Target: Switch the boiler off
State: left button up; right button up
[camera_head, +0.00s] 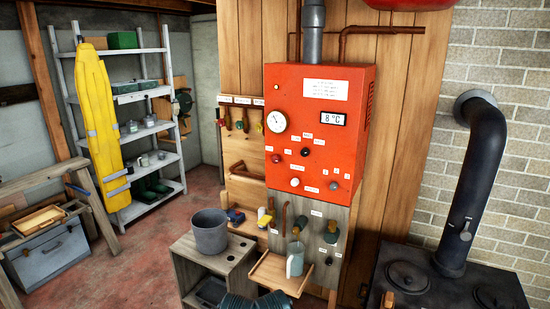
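The boiler (350,95) is an orange-red box on the wooden wall, right of centre. Its front has a round white dial gauge (277,121) and a display (333,118) that reads about 8 °C. Below them are a dark round knob (305,152), a pale round button or lamp (295,182) and a small grey knob or switch (334,186). Small white labels sit beside these; they are too small to read. A small light-coloured spot (277,87) is at the upper left of the front.
Below the boiler, a small wooden shelf (268,274) holds a grey-green jug (295,260). A grey bucket (210,232) stands on a wooden crate (238,255). A black stove (440,285) with a thick flue pipe (478,170) is at right. Open red floor (140,262) lies at left.

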aim_at(276, 159)
jog(key=i+j+z, duration=0.15)
jog(key=i, duration=0.4)
jog(key=i+j+z, duration=0.15)
jog(key=i, duration=0.4)
